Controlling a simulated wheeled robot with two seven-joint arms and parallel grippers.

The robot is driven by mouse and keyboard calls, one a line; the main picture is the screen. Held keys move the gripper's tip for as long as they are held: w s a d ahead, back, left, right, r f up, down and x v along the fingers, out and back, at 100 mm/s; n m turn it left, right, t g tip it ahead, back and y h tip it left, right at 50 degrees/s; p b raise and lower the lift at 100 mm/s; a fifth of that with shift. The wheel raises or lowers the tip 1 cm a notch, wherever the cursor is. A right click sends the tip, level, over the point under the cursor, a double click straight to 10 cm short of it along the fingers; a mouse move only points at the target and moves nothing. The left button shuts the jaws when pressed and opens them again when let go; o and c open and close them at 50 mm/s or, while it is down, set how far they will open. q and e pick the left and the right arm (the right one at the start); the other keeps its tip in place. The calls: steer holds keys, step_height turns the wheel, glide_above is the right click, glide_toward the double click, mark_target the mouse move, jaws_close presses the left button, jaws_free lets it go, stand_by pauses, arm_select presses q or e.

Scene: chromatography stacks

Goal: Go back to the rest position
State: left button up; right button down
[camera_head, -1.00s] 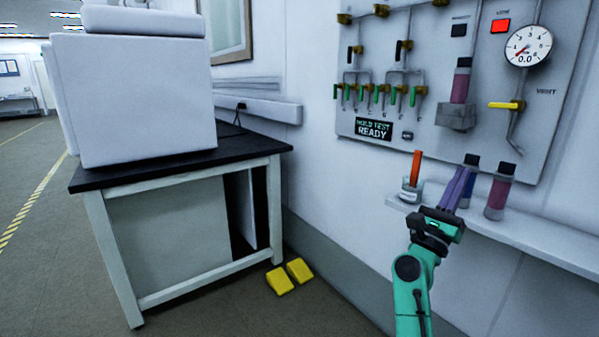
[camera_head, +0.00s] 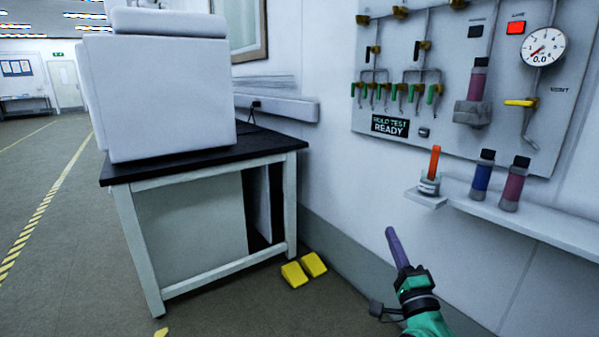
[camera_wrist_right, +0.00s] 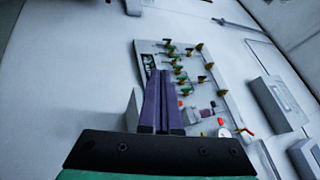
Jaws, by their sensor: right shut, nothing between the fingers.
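My right gripper (camera_head: 395,243) has purple fingers and a green arm. In the head view it is at the lower right, below and in front of the wall shelf, apart from it. In the right wrist view its two purple fingers (camera_wrist_right: 162,92) lie together with nothing between them, pointing towards the wall panel. My left gripper is not in view.
A valve panel (camera_head: 450,130) hangs above. A bench (camera_head: 205,168) bears a white machine (camera_head: 165,90). Yellow wedges (camera_head: 304,269) lie on the floor.

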steer(key=s+a+f+n+g+y, duration=0.35)
steer(key=f+n+g, duration=0.3)
steer(key=f, duration=0.55)
steer(key=s+a+f+n+g+h, duration=0.2)
steer(key=s+f+n+g, duration=0.65)
steer(key=s+f, duration=0.75)
steer(key=s+d+f+n+g+h+p, duration=0.1)
steer(key=s+d+f+n+g+p, duration=0.1)
steer(key=s+f+p, duration=0.4)
steer(key=s+d+f+n+g+h+p, duration=0.1)
steer(key=s+d+f+g+h+p, duration=0.15)
steer(key=s+p, duration=0.7)
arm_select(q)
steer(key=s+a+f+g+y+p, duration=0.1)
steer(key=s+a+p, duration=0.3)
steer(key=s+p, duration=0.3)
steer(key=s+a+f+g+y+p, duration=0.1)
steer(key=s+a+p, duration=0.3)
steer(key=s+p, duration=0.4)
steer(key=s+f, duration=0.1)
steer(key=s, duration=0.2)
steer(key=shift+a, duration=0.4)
arm_select(e)
steer(key=s+d+r+g, duration=0.1)
steer(key=s+d, duration=0.2)
steer(key=s, duration=0.3)
steer(key=s+d, duration=0.3)
steer(key=s, duration=0.3)
steer(key=shift+s+r+g, duration=0.35)
steer(key=shift+s, duration=0.05)
